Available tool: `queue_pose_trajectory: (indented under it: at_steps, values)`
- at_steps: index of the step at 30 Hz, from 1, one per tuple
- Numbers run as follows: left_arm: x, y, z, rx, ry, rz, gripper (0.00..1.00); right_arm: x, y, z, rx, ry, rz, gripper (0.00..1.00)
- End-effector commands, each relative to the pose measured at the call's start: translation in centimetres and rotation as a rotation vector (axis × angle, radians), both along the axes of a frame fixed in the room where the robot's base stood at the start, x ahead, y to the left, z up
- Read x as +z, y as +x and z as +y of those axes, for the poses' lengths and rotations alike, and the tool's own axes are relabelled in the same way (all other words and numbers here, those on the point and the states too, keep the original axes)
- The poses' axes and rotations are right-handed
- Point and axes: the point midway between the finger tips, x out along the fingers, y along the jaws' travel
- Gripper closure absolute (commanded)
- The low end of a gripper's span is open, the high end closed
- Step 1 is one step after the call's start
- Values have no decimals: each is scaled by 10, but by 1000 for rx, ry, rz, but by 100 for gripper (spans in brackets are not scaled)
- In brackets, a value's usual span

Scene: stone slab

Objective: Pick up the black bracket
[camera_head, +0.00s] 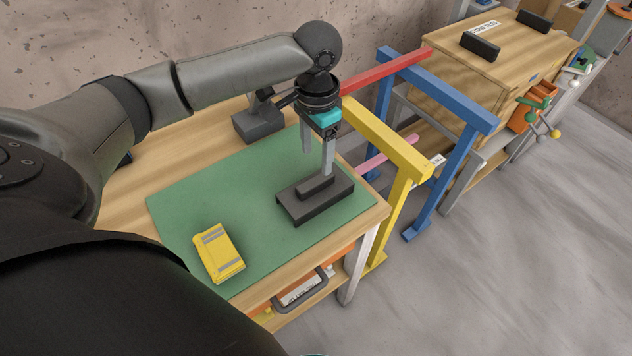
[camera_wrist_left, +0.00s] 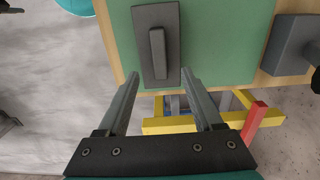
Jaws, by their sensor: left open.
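The black bracket (camera_head: 314,199) lies on the green mat (camera_head: 262,232) near the right end of the wooden table. It has a flat rectangular base with a raised bar along the middle. In the left wrist view the bracket (camera_wrist_left: 143,50) sits ahead of the fingertips, with the bar running roughly in line with the fingers. My left gripper (camera_head: 315,163) is open and points down above the bracket. One finger overlaps the bar in the head view; I cannot tell whether it touches. In the wrist view the fingers (camera_wrist_left: 161,76) are empty. My right gripper is not in view.
A yellow block with grey stripes (camera_head: 218,252) lies on the mat's near side. A dark grey object (camera_head: 258,120) stands at the table's back. Yellow (camera_head: 395,150) and blue (camera_head: 440,100) frames stand beyond the table's right edge, with a red bar (camera_head: 385,70) behind my gripper.

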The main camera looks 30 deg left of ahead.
Motion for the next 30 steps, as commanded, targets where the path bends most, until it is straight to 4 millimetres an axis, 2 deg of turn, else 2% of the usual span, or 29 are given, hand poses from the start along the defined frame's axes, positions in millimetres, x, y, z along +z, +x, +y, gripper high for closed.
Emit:
queue_pose_trajectory:
  at_steps: [3,10,18,27,30]
  values:
    - [-18,0,0,0,0,-1,32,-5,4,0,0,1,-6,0]
    - [-33,0,-1,-1,0,-1,32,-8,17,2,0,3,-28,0]
    - [-72,-2,-2,-1,0,-1,32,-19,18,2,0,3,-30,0]
    - [-76,-1,-1,-2,0,-3,32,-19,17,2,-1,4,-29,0]
    - [-76,-1,-1,-2,0,-3,43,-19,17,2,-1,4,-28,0]
